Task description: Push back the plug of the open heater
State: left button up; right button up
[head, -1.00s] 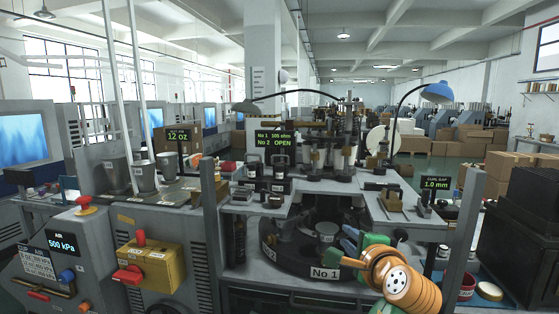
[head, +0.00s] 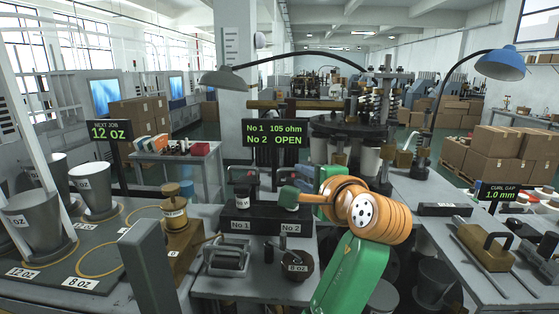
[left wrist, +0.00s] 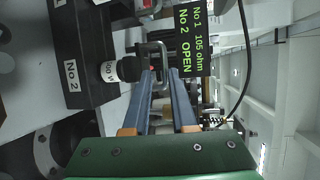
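The display (head: 275,133) reads No 1 105 ohm and No 2 OPEN. Below it stands a black block (head: 262,212) with labels No 1 and No 2. The No 1 plug (head: 243,192) has a dark top and stands upright. The No 2 plug is largely hidden behind green parts of my left arm in the head view. In the left wrist view the No 2 plug (left wrist: 130,68) is a black cap over a white labelled body. My left gripper (left wrist: 158,74) has its fingers apart, tips beside that cap; contact cannot be told. My right gripper is not in view.
A grey metal fixture (head: 228,257) and a dark round 8 OZ piece (head: 290,264) lie in front of the block. A brass piece (head: 175,212) stands to the left. A lamp arm (head: 300,55) arches above. The right tabletop (head: 425,195) has some free room.

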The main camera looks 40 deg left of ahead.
aim_at(294, 171)
pick_arm(q)
jog(key=p, duration=0.1)
jog(key=a+r+p, duration=0.1)
jog(key=shift+w+a+p, duration=0.1)
jog(key=shift+w+p, duration=0.2)
jog(key=shift+p, duration=0.1)
jog(key=shift+w+a+p, duration=0.2)
jog(key=shift+p, duration=0.1)
jog(key=shift+w+a+f, duration=0.55)
jog(key=shift+w+a, duration=0.05)
jog(key=shift+a, duration=0.25)
jog(key=shift+w+a+f, duration=0.25)
jog(key=shift+w+a, duration=0.05)
jog(key=shift+a, duration=0.05)
jog(key=shift+s+d, duration=0.1)
grip_shut()
jog(key=shift+d+r, duration=0.1)
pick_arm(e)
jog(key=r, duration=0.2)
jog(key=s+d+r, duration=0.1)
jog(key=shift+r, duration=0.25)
pick_arm(q)
jog(key=shift+f, duration=0.2)
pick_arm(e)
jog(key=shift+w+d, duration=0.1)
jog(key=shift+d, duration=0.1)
